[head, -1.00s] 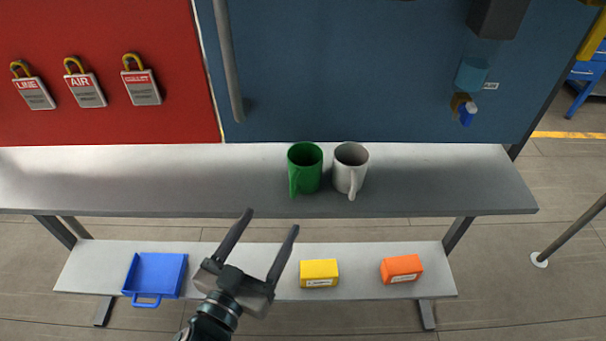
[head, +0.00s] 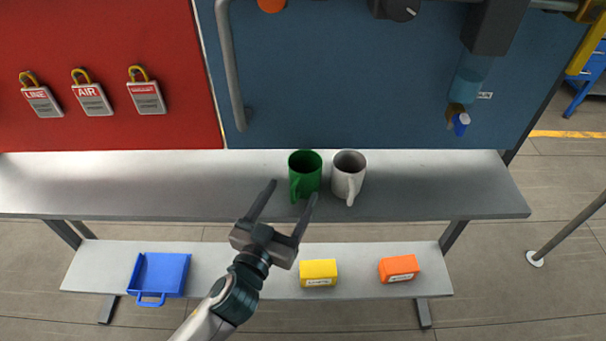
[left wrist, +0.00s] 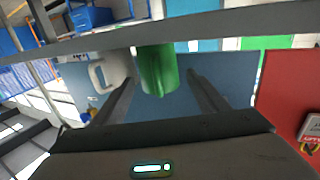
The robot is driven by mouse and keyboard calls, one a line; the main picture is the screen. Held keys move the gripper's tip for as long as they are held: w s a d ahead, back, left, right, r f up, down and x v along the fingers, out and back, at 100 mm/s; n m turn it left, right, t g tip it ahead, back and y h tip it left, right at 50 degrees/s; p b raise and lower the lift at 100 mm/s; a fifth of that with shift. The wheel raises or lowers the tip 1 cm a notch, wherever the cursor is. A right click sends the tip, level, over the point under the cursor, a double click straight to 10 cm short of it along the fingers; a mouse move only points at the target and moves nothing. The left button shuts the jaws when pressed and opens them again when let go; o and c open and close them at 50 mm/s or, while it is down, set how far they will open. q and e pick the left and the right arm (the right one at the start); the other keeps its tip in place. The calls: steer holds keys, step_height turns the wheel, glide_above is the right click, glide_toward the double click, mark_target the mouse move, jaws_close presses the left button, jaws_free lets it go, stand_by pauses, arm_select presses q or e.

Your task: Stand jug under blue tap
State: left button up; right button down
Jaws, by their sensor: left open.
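A green jug (head: 305,170) stands upright on the grey shelf, its handle towards me. A white jug (head: 349,173) stands close to its right, also with its handle towards me. The blue tap (head: 461,123) is on the blue panel at the right, under a clear blue filter bowl, with bare shelf below it. My left gripper (head: 292,191) is open and empty at the shelf's front edge, just in front of the green jug. In the left wrist view the green jug (left wrist: 157,68) shows between the fingers, with the white jug (left wrist: 105,74) beside it. My right gripper is not in view.
The upper shelf (head: 120,184) is clear to the left and right of the jugs. A lower shelf holds a blue tray (head: 160,272), a yellow box (head: 318,272) and an orange box (head: 399,268). A grey pipe (head: 231,70) runs down the panel behind.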

mark_target(299, 185)
arm_select(q)
steer(key=shift+x, duration=1.05)
steer(key=shift+w+d+r+p, duration=0.15)
steer(key=shift+w+d+p, duration=0.1)
steer(key=shift+w+p, duration=0.3)
steer(key=p+x, duration=0.1)
steer(key=x, duration=0.1)
steer(key=shift+w+d+p, duration=0.25)
steer(key=shift+p, duration=0.05)
steer(key=shift+w+d+f, duration=0.25)
steer(key=shift+w, duration=0.35)
steer(key=shift+c, duration=0.3)
steer(key=c, duration=0.9)
